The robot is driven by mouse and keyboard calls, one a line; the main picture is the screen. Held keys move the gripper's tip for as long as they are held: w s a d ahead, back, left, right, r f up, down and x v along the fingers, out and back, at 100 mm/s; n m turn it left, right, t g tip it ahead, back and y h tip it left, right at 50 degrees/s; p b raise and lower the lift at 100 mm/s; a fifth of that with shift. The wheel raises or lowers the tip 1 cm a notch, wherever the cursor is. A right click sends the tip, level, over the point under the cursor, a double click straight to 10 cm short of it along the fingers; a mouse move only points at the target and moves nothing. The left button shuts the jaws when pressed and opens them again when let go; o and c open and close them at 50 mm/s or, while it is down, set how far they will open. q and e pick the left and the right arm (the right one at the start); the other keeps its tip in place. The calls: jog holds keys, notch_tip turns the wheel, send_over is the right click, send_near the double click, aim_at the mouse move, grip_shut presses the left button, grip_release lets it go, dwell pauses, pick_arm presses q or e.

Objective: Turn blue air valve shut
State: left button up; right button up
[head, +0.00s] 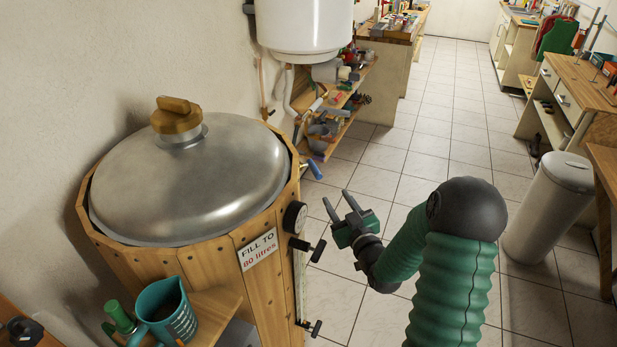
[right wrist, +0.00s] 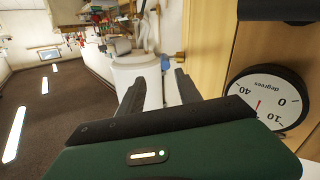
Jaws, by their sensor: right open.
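The blue air valve (head: 314,169) has a small blue lever sticking out from the far right side of the wooden barrel (head: 195,262). In the right wrist view a small blue part (right wrist: 165,62), which looks like this lever, shows just beyond the fingertips. My right gripper (head: 338,197) is open and empty beside the barrel, nearer to me than the blue lever and apart from it. The fingers also show in the right wrist view (right wrist: 160,77), spread with nothing between them. I cannot tell the valve's exact setting. My left gripper is out of view.
A round dial (head: 294,217) and black-handled taps (head: 316,249) stick out from the barrel near my right gripper. The dial is close in the right wrist view (right wrist: 268,100). A shelf with a teal jug (head: 165,311) is at the front.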

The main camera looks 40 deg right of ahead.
aim_at(317, 174)
jog(key=x, duration=0.4)
jog(key=a+p+x, duration=0.1)
jog(key=x, duration=0.7)
jog(key=shift+w+a+r, duration=0.3)
jog(key=shift+w+a, duration=0.05)
jog(key=shift+w, duration=0.05)
jog(key=shift+w+d+f, duration=0.15)
jog(key=shift+d+f, duration=0.25)
jog(key=shift+d, duration=0.45)
jog(key=shift+c, duration=0.7)
jog(key=shift+a+r, duration=0.1)
jog(key=shift+a, duration=0.15)
jog(key=shift+c, duration=1.3)
jog(key=shift+a+r, duration=0.15)
jog(key=shift+a, duration=0.2)
grip_shut()
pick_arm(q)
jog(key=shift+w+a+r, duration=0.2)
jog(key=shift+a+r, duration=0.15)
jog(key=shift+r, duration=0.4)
pick_arm(e)
jog(key=shift+d, duration=0.15)
